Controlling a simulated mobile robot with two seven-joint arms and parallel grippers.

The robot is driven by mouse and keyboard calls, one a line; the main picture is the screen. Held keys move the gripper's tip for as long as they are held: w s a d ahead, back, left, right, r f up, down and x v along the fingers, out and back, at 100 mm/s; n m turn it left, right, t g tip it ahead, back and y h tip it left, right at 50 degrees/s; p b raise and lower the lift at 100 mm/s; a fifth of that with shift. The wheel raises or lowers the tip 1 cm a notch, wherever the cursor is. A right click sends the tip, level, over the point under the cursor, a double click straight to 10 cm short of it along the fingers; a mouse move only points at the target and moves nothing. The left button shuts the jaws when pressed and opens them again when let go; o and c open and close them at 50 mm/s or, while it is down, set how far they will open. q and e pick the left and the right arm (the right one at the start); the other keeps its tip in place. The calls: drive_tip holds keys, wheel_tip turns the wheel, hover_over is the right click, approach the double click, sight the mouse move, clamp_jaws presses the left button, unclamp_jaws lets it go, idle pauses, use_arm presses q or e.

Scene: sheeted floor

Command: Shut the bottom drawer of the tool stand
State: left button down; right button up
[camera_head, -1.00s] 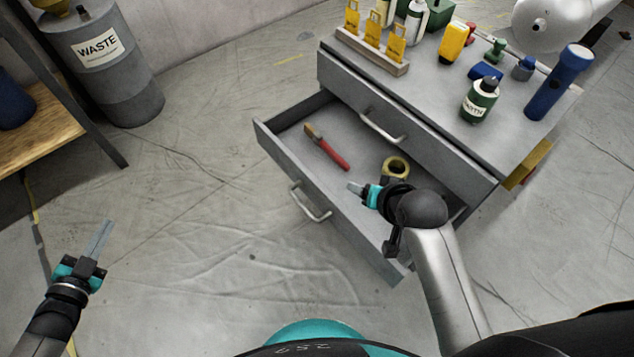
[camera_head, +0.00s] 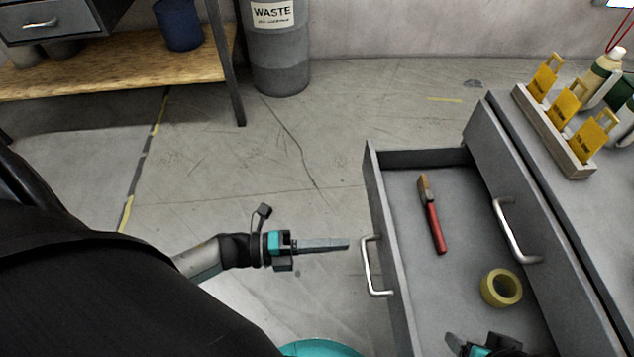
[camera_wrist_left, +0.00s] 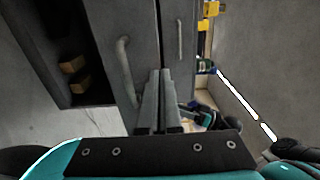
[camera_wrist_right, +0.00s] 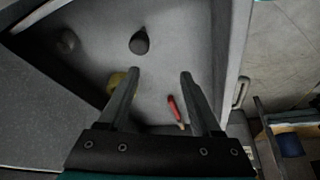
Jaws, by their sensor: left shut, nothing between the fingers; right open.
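The bottom drawer (camera_head: 375,182) of the grey tool stand (camera_head: 478,128) is pulled out, and its inside shows. Its metal handle (camera_head: 371,268) is on the front face. A red-handled brush-like tool (camera_head: 433,220) and a yellow tape roll (camera_head: 501,288) lie in it. My left gripper (camera_head: 345,244) is shut and empty, its tips just in front of the drawer face near the handle. The left wrist view shows the fingers (camera_wrist_left: 158,75) close to the drawer front beside a handle (camera_wrist_left: 122,75). My right gripper (camera_wrist_right: 158,72) is open and empty over the drawer's inside; the head view shows only part of it.
The upper drawer has a handle (camera_head: 516,232) and looks shut. Yellow tags (camera_head: 565,103) in a rack and bottles stand on the stand's top. A waste drum (camera_head: 279,60) and a wooden-shelf bench (camera_head: 120,70) are at the back. The floor between is clear.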

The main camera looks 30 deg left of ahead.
sight(390, 241)
use_arm(q)
drive_tip(key=b+x, duration=0.1)
drive_tip(key=x, duration=0.4)
drive_tip(key=shift+w+d, duration=0.25)
drive_tip(key=shift+d, duration=0.05)
drive_tip(key=shift+x, duration=0.95)
use_arm(e)
drive_tip(key=shift+w+a+r+t+y, duration=0.4)
drive_tip(key=shift+w+a+r+t, duration=0.15)
drive_tip(key=shift+w+a+t, duration=0.25)
